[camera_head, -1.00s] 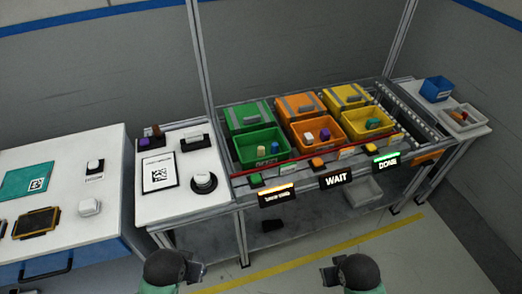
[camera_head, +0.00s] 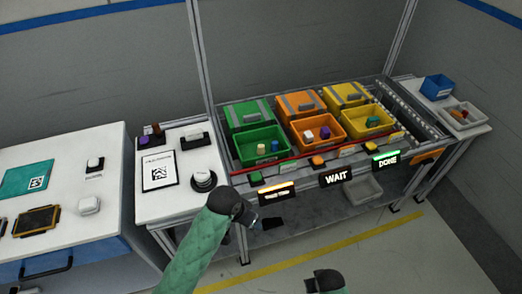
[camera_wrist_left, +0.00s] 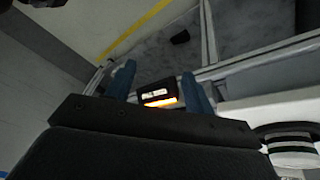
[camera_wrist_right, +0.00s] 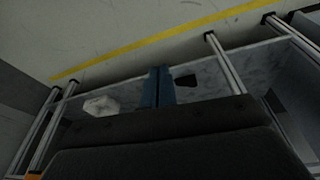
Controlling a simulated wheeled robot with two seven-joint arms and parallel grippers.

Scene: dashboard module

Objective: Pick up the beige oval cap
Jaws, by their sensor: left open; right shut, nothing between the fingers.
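A small beige piece (camera_head: 261,149) lies in the open green bin (camera_head: 246,155), beside a blue piece (camera_head: 275,146). Another pale piece (camera_head: 308,135) lies in the orange bin (camera_head: 328,143) beside a purple one. They are too small to tell which is the oval cap. My left gripper (camera_head: 252,219) is open and empty, in front of the bin table, below and left of the green bin; its fingers (camera_wrist_left: 158,85) frame a lit sign in the left wrist view. My right gripper (camera_head: 316,284) is low at the bottom of the head view, its fingers (camera_wrist_right: 158,86) shut and empty.
Lit signs (camera_head: 336,176) and a red rail (camera_head: 298,151) line the bin table's front. A yellow bin (camera_head: 362,124) stands right of the orange one. A white side table (camera_head: 155,208) with a round black-and-white device (camera_head: 203,181) stands left. Open floor lies in front.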

